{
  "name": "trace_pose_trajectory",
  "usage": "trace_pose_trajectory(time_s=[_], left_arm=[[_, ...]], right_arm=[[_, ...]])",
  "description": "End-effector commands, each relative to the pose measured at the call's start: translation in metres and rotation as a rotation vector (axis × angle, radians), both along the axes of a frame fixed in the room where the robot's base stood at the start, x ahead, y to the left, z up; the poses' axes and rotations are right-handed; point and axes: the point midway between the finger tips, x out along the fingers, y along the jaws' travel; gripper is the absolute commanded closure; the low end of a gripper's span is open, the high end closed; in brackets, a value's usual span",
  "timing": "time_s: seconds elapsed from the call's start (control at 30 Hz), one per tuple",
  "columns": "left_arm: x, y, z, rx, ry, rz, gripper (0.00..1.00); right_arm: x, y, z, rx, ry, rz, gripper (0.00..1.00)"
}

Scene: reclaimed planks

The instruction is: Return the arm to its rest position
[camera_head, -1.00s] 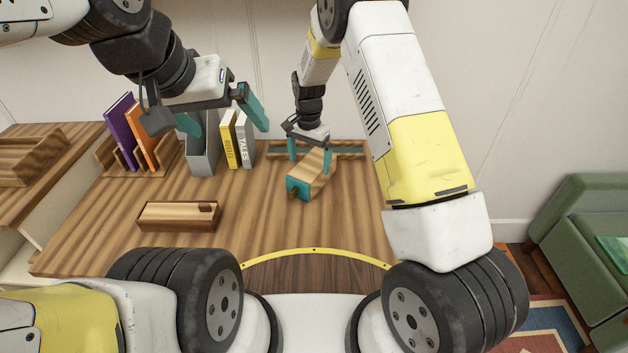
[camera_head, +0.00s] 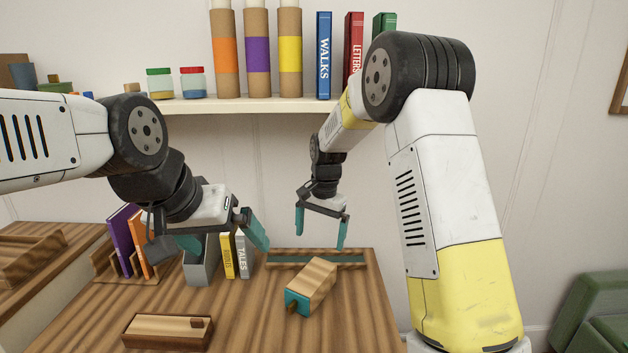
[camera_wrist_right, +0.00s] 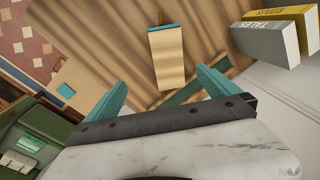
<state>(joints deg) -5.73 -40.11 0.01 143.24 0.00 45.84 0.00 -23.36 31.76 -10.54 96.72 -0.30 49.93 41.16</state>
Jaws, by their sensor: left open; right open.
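My right gripper (camera_head: 320,238) is open and empty, fingers pointing down, raised above the back of the wooden desk (camera_head: 250,315). Beneath it and apart from it lies a wooden block (camera_head: 318,278) with a teal end. The block also shows in the right wrist view (camera_wrist_right: 166,55), beyond the two teal fingers (camera_wrist_right: 160,78), with nothing between them. My left gripper (camera_head: 225,244) is open in front of the grey holder and the books at the desk's left, hiding part of them. I cannot tell whether it touches any of them.
A shallow wooden box (camera_head: 165,333) lies at the desk's front left. A wooden tray with a teal inside (camera_head: 285,261) is behind the block. A grey holder (camera_head: 200,268) and upright books (camera_head: 243,255) stand at left. A wall shelf (camera_head: 230,105) with tubes and books hangs above.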

Motion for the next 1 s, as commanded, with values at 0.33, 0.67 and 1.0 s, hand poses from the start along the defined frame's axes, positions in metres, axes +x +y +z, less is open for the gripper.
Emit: trace_pose_trajectory(time_s=[0.33,0.67,1.0], left_arm=[[0.0,0.0,0.0,0.0,0.0,0.0,0.0],[0.0,0.0,0.0,0.0,0.0,0.0,0.0],[0.0,0.0,0.0,0.0,0.0,0.0,0.0]], right_arm=[[-0.099,-0.071,0.127,0.092,-0.204,0.183,0.0],[-0.216,-0.113,0.174,0.052,-0.423,0.374,0.0],[-0.279,-0.126,0.169,-0.027,-0.537,0.482,0.0]])
